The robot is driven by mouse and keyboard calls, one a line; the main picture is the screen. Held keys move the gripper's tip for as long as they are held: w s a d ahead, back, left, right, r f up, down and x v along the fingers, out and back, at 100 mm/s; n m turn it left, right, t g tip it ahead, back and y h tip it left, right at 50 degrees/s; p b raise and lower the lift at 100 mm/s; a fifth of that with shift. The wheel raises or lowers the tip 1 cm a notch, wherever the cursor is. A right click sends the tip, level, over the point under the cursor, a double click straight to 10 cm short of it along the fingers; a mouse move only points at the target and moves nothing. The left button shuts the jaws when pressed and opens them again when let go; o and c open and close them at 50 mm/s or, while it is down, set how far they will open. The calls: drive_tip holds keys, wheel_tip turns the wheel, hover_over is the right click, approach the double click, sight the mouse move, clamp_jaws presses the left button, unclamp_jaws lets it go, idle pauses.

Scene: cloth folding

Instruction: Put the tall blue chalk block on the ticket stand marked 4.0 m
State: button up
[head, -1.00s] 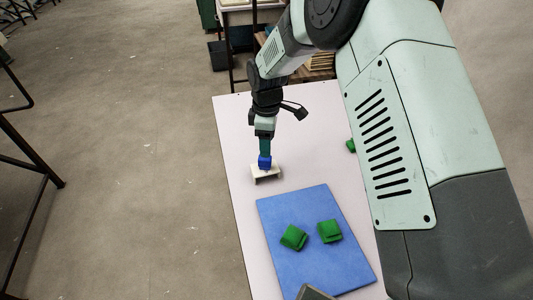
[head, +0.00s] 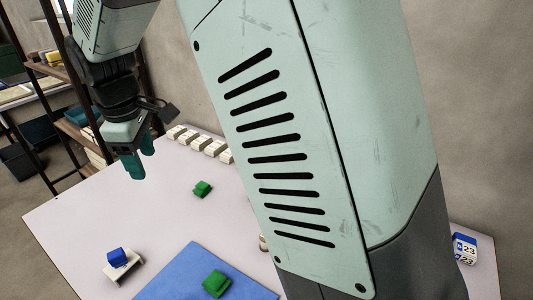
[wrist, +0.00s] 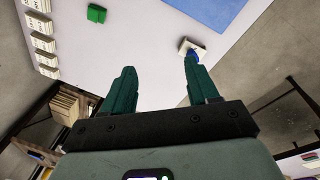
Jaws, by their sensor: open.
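A blue block (head: 115,255) rests on a small white stand (head: 128,270) near the table's left front edge in the head view. The block and stand also show in the wrist view, the blue block (wrist: 193,54) partly behind the right fingertip and the stand (wrist: 186,44) just beyond it. No marking is readable on this stand. My gripper (head: 141,161) is open and empty, raised above the table and apart from the block. In the wrist view its two green fingers (wrist: 158,70) are spread with nothing between them.
Several white stands (head: 200,143) line the back edge, labels unreadable. A green block (head: 202,188) lies mid-table; another (head: 216,283) lies on the blue mat (head: 180,275). A blue-and-white item marked 23 (head: 464,248) is at right. My arm hides much of the table.

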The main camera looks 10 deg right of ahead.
drive_tip(key=s+d+r+m+t, duration=0.1)
drive_tip(key=s+d+r+m, duration=0.4)
drive_tip(key=d, duration=0.4)
drive_tip(key=s+d+r+m+t, duration=0.1)
drive_tip(key=s+d+r+m, duration=0.25)
drive_tip(key=d+r, duration=0.35)
drive_tip(key=s+d+m+t, duration=0.1)
drive_tip(key=s+d+m, duration=0.6)
drive_tip(key=s, duration=0.6)
drive_tip(key=shift+s+d+f+t, duration=0.25)
drive_tip(key=shift+d+f+t, duration=0.15)
drive_tip(key=shift+d, duration=0.8)
